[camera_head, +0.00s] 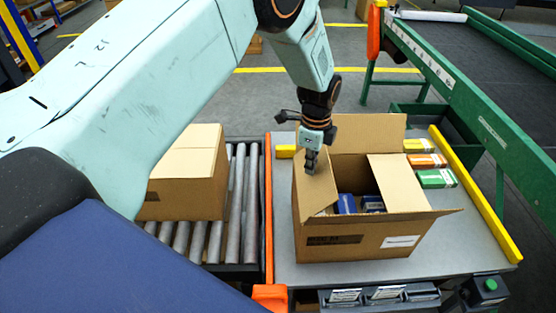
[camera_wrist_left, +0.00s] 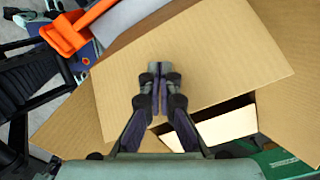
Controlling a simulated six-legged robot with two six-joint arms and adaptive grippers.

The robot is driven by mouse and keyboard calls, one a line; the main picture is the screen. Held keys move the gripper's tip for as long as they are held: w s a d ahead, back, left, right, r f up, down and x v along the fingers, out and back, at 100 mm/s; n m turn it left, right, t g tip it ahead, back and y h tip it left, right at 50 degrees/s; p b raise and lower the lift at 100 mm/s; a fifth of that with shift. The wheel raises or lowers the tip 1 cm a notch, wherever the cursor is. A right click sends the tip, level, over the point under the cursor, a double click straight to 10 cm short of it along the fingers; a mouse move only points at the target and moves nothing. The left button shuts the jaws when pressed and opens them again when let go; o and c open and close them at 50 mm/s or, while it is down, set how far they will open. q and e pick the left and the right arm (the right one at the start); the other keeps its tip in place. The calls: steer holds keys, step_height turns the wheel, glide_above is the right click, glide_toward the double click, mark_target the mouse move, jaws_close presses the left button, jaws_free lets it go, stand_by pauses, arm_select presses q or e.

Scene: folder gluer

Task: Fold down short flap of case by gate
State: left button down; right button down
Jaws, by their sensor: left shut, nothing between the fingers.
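The open cardboard case (camera_head: 335,240) stands on the grey table with several small boxes (camera_head: 346,204) inside. Its left short flap (camera_head: 316,192), beside the orange bar (camera_head: 268,205), slants over the left part of the opening. The right short flap (camera_head: 392,182) also slants, the back flap (camera_head: 368,133) stands up, and the front flap spreads outward. My left gripper (camera_head: 311,170) is shut and empty at the left short flap's upper part. In the left wrist view its fingertips (camera_wrist_left: 160,80) lie in front of a broad flap (camera_wrist_left: 215,55); contact cannot be told. My right gripper is not seen.
A closed carton (camera_head: 185,185) sits on the roller conveyor (camera_head: 228,210) at left. Several small coloured boxes (camera_head: 436,179) lie right of the case, inside a yellow rail (camera_head: 475,200). A green-framed conveyor (camera_head: 490,120) stands at right. A green button (camera_head: 490,285) is at front right.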

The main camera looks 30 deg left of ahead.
mark_target(325, 165)
arm_select(q)
steer(key=shift+w+d+f, duration=0.35)
steer(key=shift+w+d, duration=0.1)
steer(key=shift+d, duration=0.25)
steer(key=shift+a, duration=0.1)
steer(key=shift+f, duration=0.1)
steer(key=shift+d+f+b, duration=0.15)
steer(key=shift+d+b, duration=0.1)
steer(key=shift+b, duration=0.2)
steer(key=shift+w+d+f+b, duration=0.35)
steer(key=shift+d+f+b, duration=0.15)
steer(key=shift+d+f, duration=0.1)
steer(key=shift+w+d, duration=0.15)
steer(key=shift+w, duration=0.05)
